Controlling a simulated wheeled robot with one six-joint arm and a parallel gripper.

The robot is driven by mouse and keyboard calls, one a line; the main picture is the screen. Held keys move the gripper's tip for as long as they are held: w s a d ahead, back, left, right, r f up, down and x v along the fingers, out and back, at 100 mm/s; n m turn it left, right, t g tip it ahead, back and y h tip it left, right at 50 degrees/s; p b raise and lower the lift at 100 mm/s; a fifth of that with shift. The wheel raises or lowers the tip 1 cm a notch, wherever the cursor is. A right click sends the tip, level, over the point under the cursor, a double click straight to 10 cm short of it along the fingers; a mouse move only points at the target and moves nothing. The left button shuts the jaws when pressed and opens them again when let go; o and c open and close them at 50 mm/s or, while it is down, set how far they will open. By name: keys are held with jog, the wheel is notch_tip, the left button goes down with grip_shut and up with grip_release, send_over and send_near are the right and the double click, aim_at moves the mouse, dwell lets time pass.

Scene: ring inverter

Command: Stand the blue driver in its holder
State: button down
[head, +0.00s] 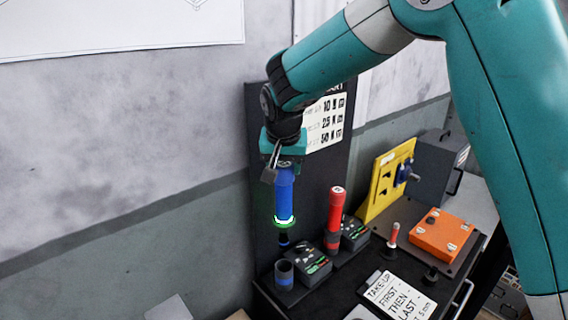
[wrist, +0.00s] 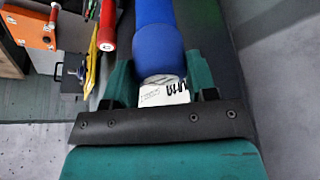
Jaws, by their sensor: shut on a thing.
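The blue driver (head: 285,195) hangs upright from my gripper (head: 283,160), with a lit green ring near its lower end and a dark tip below. My gripper is shut on its upper end. In the wrist view the driver's blue body (wrist: 158,45) lies between the two teal fingers of my gripper (wrist: 160,85).
A red driver (head: 335,215) stands upright to the right, between small dark boxes (head: 311,264). Farther right are a yellow panel (head: 388,180), an orange box (head: 442,234) and a printed card (head: 400,296). A dark upright board (head: 262,130) stands close behind the blue driver.

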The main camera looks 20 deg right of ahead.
aim_at(284, 219)
notch_tip(284, 219, down, 16)
jog(key=b, duration=1.1)
jog(key=shift+f+b, duration=0.2)
jog(key=shift+b, duration=0.15)
jog(key=shift+f, duration=0.15)
jog(key=c, duration=0.6)
grip_release()
jog(key=shift+o, duration=1.3)
